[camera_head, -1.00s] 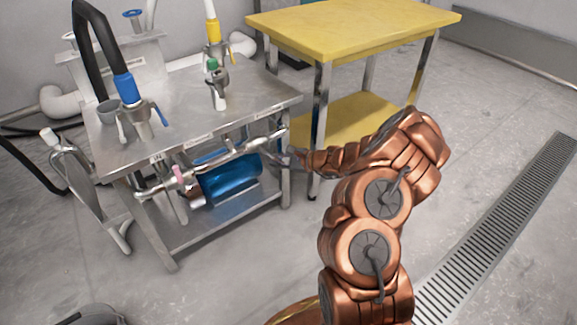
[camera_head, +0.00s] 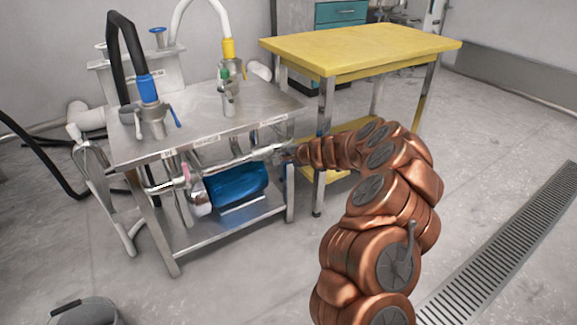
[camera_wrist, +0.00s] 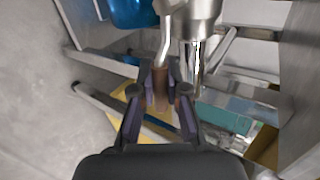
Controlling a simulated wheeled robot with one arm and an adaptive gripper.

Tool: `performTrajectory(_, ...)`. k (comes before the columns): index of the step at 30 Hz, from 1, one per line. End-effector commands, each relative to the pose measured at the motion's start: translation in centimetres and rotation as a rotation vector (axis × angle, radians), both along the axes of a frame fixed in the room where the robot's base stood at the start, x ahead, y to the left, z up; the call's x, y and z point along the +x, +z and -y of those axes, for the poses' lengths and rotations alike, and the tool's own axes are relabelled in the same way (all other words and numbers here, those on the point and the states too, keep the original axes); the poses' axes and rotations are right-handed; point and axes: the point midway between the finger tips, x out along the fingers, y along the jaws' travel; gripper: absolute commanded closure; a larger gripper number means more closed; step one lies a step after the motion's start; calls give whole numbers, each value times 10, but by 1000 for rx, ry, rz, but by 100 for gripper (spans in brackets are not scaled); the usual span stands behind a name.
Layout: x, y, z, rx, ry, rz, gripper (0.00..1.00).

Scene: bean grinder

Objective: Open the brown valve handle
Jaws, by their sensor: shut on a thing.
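The brown valve handle (camera_wrist: 160,88) shows in the wrist view between my fingers. It is the grip end of a bent metal lever (camera_wrist: 165,38) beside a metal pipe fitting (camera_wrist: 202,18). My gripper (camera_wrist: 161,92) has its purple-grey pads on both sides of the handle and is shut on it. In the head view, my gripper (camera_head: 284,156) is small at the right end of the front pipe (camera_head: 235,160) on the steel table. The handle is too small and hidden to make out there.
The steel table (camera_head: 190,138) bears hoses with blue (camera_head: 148,88) and yellow (camera_head: 228,48) collars. A blue cylinder (camera_head: 236,182) lies underneath. A yellow table (camera_head: 350,42) stands behind my arm. A grey bucket (camera_head: 86,310) is front left. The floor at right is clear.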

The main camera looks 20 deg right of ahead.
Motion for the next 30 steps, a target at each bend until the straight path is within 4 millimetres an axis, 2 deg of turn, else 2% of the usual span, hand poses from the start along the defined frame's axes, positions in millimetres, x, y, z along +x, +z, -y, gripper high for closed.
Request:
performTrajectory(9,1,4,-6,-89,11,15,100)
performTrajectory(23,1,6,-8,-101,13,18,100)
performTrajectory(24,1,6,-8,-101,13,18,84)
performTrajectory(30,1,6,-8,-101,12,18,63)
